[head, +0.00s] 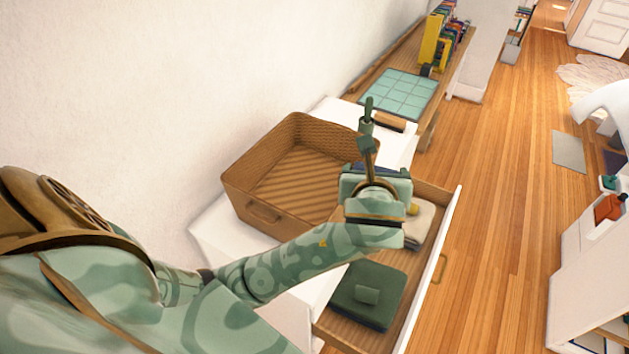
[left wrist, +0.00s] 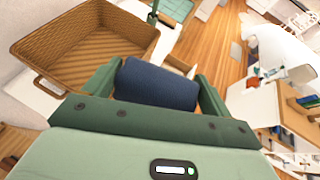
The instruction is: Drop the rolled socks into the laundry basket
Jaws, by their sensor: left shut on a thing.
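The brown woven laundry basket (head: 262,190) stands on a white cabinet beside the wall, and its visible inside is empty. It also shows in the left wrist view (left wrist: 75,80), to the upper left of the fingers. My left gripper (head: 377,180) is just right of the basket, above an open drawer. In the left wrist view its two green fingers (left wrist: 157,88) are shut on the dark blue rolled socks (left wrist: 157,83). In the head view the gripper hides most of the socks. My right gripper is not in view.
The open drawer (head: 455,215) holds a dark green folded item (head: 368,295) and a pale item (head: 420,222). Behind the basket, a wooden surface bears a light green gridded mat (head: 398,92) and several upright books (head: 440,38). The wooden floor (head: 500,200) right of the drawer is clear.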

